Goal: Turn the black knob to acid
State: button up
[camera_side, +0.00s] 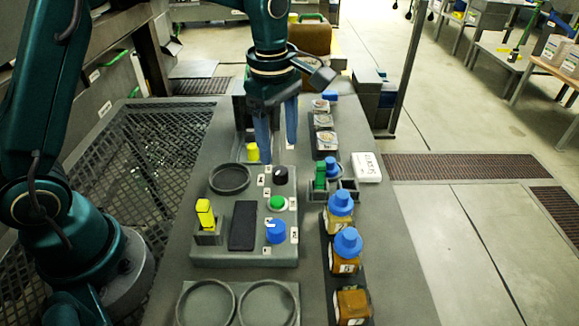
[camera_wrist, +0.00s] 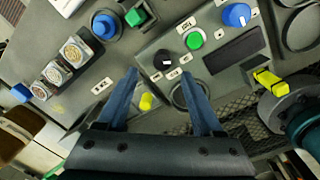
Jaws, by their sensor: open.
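The black knob (camera_side: 280,175) stands on the grey control panel (camera_side: 205,250), above a green button (camera_side: 277,203) and a blue knob (camera_side: 275,232). Small white labels sit around it, too small to read. In the wrist view the black knob (camera_wrist: 163,59) shows a white pointer mark and lies beyond my fingertips, between their lines. My gripper (camera_side: 277,140) is open and empty, with its blue fingers pointing down above the far end of the panel. It also shows in the wrist view (camera_wrist: 160,78). The fingers look apart from the knob.
A round recess (camera_side: 229,179), a dark pad (camera_side: 243,226) and a yellow piece (camera_side: 205,213) share the panel. Blue-capped jars (camera_side: 347,245) and a green piece (camera_side: 320,175) stand to the right. A white box (camera_side: 366,167) lies farther right.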

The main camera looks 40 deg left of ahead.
aim_at(281, 170)
jog(key=shift+f, duration=2.85)
grip_shut()
